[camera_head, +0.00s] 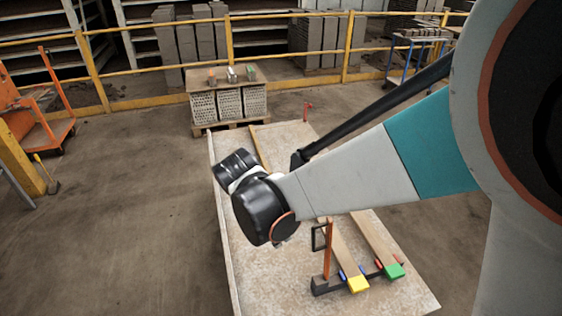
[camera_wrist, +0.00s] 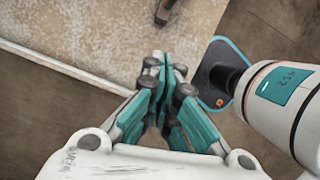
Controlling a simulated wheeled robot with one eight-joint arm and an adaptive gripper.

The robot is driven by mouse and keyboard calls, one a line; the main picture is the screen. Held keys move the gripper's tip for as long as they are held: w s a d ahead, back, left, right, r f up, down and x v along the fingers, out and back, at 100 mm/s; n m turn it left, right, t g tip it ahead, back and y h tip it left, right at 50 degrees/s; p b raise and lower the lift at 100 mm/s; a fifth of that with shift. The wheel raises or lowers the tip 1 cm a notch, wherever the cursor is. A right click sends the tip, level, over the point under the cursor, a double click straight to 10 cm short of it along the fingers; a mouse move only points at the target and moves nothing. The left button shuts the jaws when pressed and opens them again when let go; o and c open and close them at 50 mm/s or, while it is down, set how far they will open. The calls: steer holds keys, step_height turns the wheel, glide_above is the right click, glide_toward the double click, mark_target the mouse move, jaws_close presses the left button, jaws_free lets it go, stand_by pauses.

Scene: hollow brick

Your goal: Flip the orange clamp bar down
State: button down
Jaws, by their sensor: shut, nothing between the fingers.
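The orange clamp bar (camera_head: 327,250) stands upright at the near end of the board table, in the head view. A black handle frame (camera_head: 319,237) sits beside its upper part, and a black base (camera_head: 330,284) lies at its foot. My gripper (camera_wrist: 162,75) is shut and empty in the wrist view, with its teal fingers together over the table's edge. In the head view my arm hides the gripper, so its exact distance from the bar cannot be told. A small dark and orange piece (camera_wrist: 166,12) shows at the top of the wrist view; I cannot tell what it is.
Wooden strips with yellow (camera_head: 358,285) and green (camera_head: 394,271) end blocks lie right of the bar on the pale table (camera_head: 240,250). A pallet of hollow bricks (camera_head: 228,104) stands beyond the table. A yellow railing (camera_head: 290,87) crosses behind.

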steer(key=w+d+f+b, duration=0.2)
steer(key=d+f+b, duration=0.1)
steer(key=d+f, duration=0.2)
steer(key=shift+w+d+f, duration=0.35)
steer(key=shift+w+f, duration=0.05)
steer(key=shift+f, duration=0.3)
